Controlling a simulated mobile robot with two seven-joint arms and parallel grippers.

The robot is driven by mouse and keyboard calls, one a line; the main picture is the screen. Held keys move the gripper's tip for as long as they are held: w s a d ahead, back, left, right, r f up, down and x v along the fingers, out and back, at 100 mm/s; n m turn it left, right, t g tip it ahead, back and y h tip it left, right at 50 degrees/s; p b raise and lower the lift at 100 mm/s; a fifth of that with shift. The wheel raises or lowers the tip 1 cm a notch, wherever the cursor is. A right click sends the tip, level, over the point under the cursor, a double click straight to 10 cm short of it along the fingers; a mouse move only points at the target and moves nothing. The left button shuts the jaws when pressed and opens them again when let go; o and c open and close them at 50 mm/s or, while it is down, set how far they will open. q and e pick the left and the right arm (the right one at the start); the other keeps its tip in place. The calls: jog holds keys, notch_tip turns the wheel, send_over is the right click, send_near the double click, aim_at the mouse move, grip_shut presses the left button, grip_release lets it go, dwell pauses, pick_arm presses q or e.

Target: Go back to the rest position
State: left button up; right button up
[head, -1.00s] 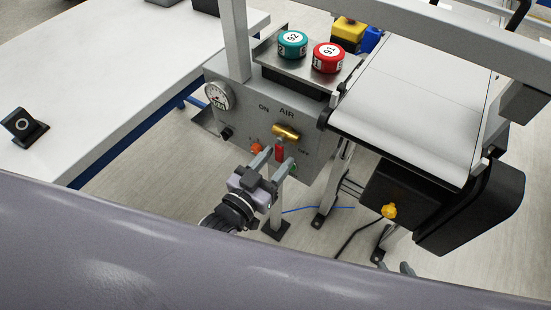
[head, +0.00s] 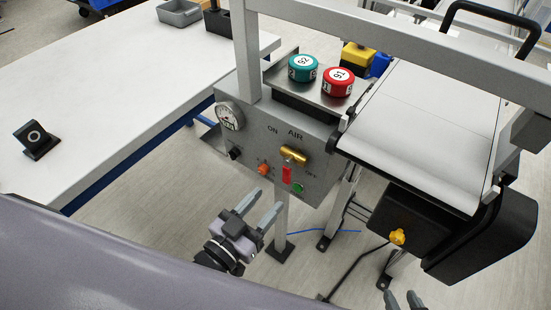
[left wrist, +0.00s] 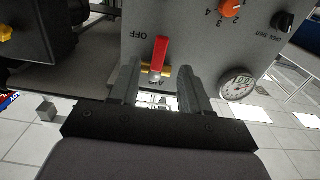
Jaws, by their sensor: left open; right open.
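My left gripper (head: 262,207) is open and empty, in front of and below the grey control panel (head: 262,140). A gap shows between it and the panel in the head view. The red lever handle (head: 287,175) hangs down from the brass valve (head: 294,155). In the left wrist view my left gripper's (left wrist: 158,85) two fingers are spread, with the red handle (left wrist: 160,52) beyond and between their tips. The fingertips of my right gripper (head: 404,299) show at the bottom edge of the head view, apart; the rest of it is hidden.
A belt conveyor (head: 420,130) stands at the right, with a black housing and yellow knob (head: 397,237). A teal can (head: 302,68) and a red can (head: 338,82) sit on the panel's shelf. A white table (head: 100,90) is at the left.

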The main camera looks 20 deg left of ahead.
pick_arm(q)
jog(key=s+a+f+n+g+y, duration=0.1)
jog(key=s+a+f+g+y, duration=0.3)
jog(key=f, duration=0.7)
jog(key=s+a+g, duration=0.2)
jog(key=s+a, duration=0.2)
jog(key=shift+f+g, duration=0.15)
jog(key=shift+g, duration=0.15)
